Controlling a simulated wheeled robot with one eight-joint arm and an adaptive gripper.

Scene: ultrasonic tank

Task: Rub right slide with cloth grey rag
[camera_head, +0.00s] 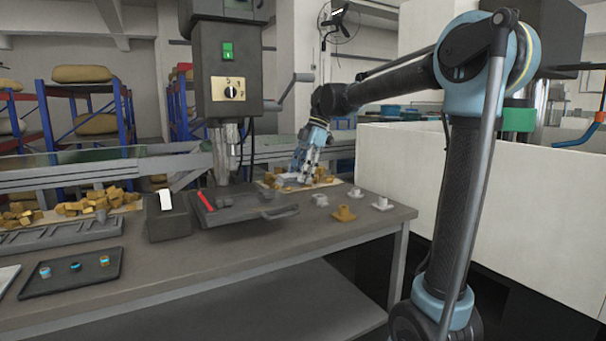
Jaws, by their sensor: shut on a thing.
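My gripper (304,174) is at the back of the bench, right of the drill press column, pointing down over a board with brown pieces. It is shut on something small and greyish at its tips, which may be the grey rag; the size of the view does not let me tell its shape. The drill press (229,75) stands over a dark plate (265,213) with a red strip (205,200) on its left side. I cannot tell which part is the right slide.
Small metal and brass parts (343,213) stand on the bench (330,240) right of the plate. A dark block with a white item (165,199) stands left of it. A tray (75,270) with several small pieces lies at front left. The bench's front right is clear.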

